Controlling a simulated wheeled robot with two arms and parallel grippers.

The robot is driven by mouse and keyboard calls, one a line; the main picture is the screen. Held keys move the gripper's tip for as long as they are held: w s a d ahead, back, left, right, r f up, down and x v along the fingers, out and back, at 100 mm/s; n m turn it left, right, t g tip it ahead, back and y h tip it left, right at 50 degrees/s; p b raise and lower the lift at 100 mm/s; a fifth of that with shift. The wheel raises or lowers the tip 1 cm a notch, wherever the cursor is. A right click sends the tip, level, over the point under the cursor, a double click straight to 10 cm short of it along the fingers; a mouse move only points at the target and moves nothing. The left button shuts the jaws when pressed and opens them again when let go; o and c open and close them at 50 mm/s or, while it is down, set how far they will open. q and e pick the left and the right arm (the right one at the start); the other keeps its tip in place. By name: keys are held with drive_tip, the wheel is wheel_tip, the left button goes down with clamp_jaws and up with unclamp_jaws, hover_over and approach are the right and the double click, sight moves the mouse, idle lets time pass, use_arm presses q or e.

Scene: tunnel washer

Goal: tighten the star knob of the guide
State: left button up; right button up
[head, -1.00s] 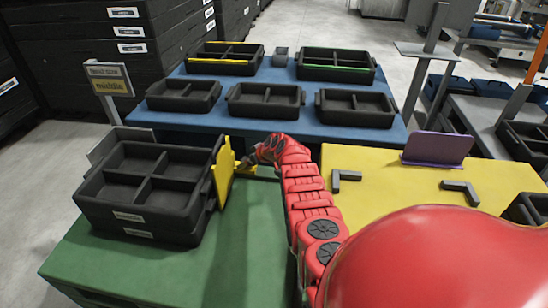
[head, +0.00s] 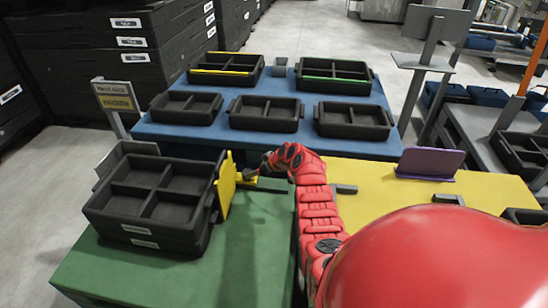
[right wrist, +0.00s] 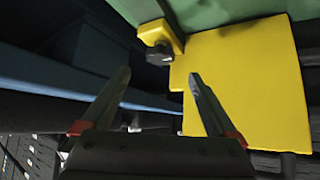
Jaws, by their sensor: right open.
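The guide is an upright yellow plate (head: 226,186) at the right side of the stacked black trays on the green table. In the right wrist view the yellow plate (right wrist: 245,85) fills the right side. Its small yellow bracket (right wrist: 160,32) carries the dark star knob (right wrist: 159,54). My right gripper (head: 263,171) is just right of the guide in the head view. In the right wrist view its two fingers (right wrist: 160,80) are spread, with nothing between them, and the knob appears beyond the tips, apart from them. My left gripper is out of view.
The stacked black trays (head: 150,243) stand on the green table (head: 255,270). A blue table (head: 345,147) behind holds several black trays. A yellow table (head: 400,195) to the right carries dark brackets and a purple panel (head: 430,162). A sign (head: 116,100) stands at the left.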

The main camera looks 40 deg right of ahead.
drive_tip(key=p+v, duration=0.1)
drive_tip(key=v, duration=0.9)
drive_tip(key=shift+s+r, duration=0.25)
drive_tip(key=shift+s, duration=0.05)
